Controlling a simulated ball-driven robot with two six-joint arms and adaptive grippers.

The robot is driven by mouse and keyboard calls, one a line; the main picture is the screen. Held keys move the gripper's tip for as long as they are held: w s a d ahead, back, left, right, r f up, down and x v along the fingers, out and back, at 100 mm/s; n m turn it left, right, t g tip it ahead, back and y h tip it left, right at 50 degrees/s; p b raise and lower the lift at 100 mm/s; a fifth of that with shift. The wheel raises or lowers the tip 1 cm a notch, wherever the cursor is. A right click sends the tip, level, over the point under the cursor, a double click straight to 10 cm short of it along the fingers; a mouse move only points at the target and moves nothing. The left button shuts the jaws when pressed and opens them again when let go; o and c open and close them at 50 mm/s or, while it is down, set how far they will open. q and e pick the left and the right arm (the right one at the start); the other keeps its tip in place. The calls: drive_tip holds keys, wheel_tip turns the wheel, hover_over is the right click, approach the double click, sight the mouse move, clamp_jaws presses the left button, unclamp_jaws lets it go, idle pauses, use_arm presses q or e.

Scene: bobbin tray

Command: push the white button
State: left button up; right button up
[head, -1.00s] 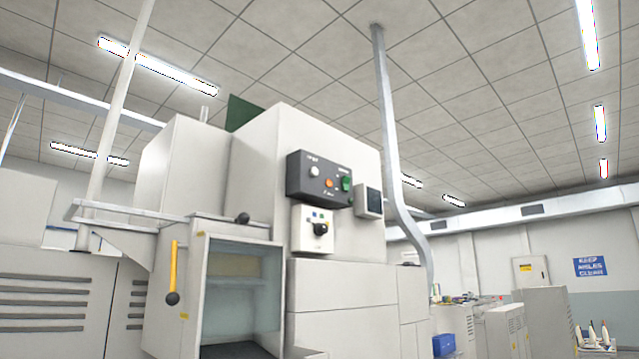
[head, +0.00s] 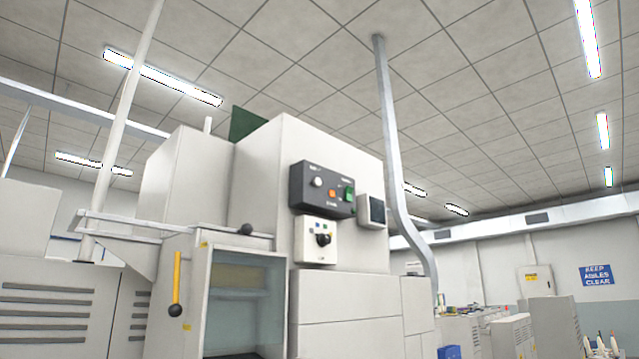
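The white button (head: 318,182) is a small round knob at the upper left of a dark grey control box (head: 304,199) on the front of a tall pale machine. An orange button (head: 332,193) and a green switch (head: 349,193) sit to its right on the same box. Neither of my grippers is in the head view, and nothing covers the white button.
Below the box is a white panel with a black rotary knob (head: 323,239); a small screen (head: 376,210) is to the right. A shelf with a black ball knob (head: 246,229) and a yellow lever (head: 177,280) jut out on the left. An open cabinet (head: 240,315) is below.

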use_arm(q)
clamp_jaws()
idle(1.2)
